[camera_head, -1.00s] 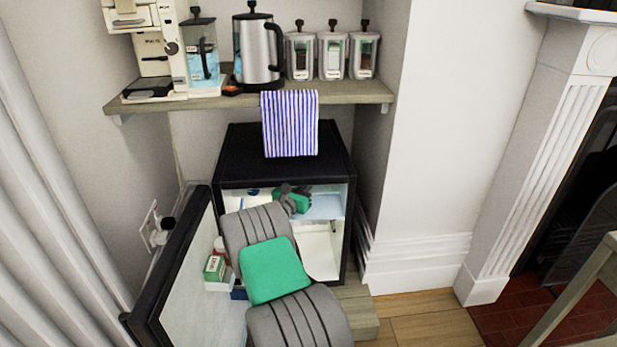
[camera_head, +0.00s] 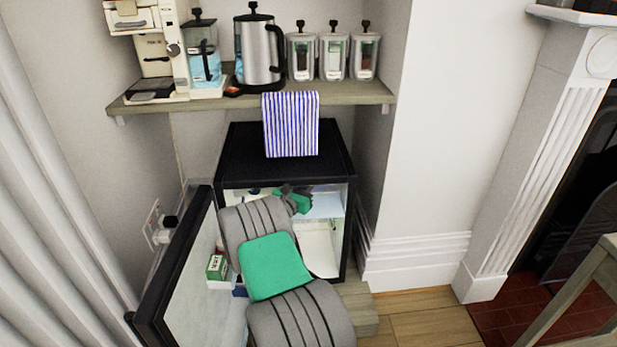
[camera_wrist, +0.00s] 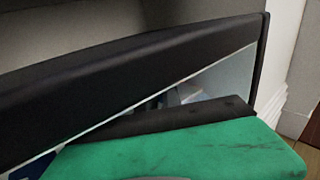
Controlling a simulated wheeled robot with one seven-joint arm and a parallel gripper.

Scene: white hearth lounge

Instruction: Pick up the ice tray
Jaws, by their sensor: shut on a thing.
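My gripper (camera_head: 293,199) reaches into the upper part of the open black mini fridge (camera_head: 240,165). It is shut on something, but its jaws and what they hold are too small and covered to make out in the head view. No ice tray can be told clearly. A small dark blue thing (camera_head: 254,191) shows at the upper left inside the fridge, left of my gripper. In the wrist view, my green and black wrist parts fill the bottom, and the fridge's black top edge (camera_wrist: 130,85) crosses the picture close above them. The fingertips are hidden there.
The fridge door (camera_head: 180,275) stands open to the left, with a green and white box (camera_head: 216,267) on its inner side. A wall stands close on the right.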

